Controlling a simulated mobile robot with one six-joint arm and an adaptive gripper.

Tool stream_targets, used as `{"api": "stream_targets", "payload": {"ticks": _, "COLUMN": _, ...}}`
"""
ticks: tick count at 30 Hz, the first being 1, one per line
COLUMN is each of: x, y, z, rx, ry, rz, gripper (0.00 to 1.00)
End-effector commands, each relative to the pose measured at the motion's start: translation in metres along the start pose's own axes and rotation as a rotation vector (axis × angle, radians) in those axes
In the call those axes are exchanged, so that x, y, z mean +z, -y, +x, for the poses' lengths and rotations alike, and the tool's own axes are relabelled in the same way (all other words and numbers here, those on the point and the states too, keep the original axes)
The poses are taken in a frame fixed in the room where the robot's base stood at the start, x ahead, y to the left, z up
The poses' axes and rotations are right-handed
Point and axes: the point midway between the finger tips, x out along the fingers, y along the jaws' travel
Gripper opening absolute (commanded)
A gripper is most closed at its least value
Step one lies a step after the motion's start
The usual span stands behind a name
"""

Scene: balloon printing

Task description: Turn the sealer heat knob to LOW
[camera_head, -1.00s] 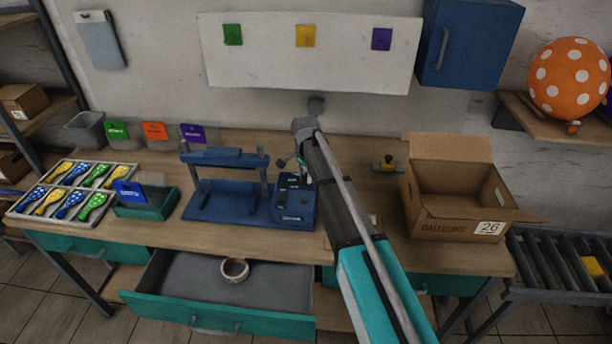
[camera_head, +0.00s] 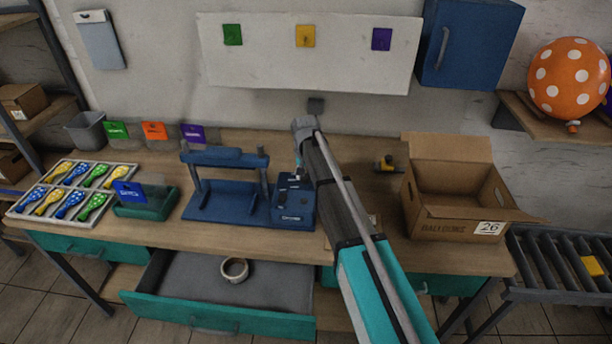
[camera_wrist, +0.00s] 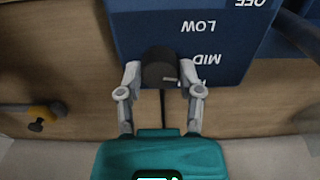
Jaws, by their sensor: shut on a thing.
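The blue sealer (camera_head: 225,205) stands on the workbench, with its blue control box (camera_head: 293,212) at its right end. In the wrist view the control box (camera_wrist: 235,35) shows the labels OFF, LOW and MID upside down, and a partly covered label below MID. The dark heat knob (camera_wrist: 160,68) sits beside these labels. A small light mark shows on its lower right; I cannot tell for sure which label it points to. My gripper (camera_wrist: 160,80) is shut on the knob, one finger on each side. In the head view my gripper is mostly hidden at the control box.
An open drawer (camera_head: 170,302) below the bench holds a tape roll (camera_head: 234,269). An open cardboard box (camera_head: 455,222) stands at the right. A yellow-and-black tool (camera_head: 388,164) lies between the box and my arm. A balloon tray (camera_head: 25,217) and green bin (camera_head: 148,207) are at left.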

Motion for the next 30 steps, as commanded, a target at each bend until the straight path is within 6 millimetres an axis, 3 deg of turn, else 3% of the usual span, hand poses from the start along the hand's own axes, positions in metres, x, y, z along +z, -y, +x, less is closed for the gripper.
{"api": "stream_targets", "payload": {"ticks": 30, "x": 0.001, "y": 0.0005, "z": 0.0001, "rx": 0.0, "ry": 0.001, "rz": -0.96, "gripper": 0.0}}
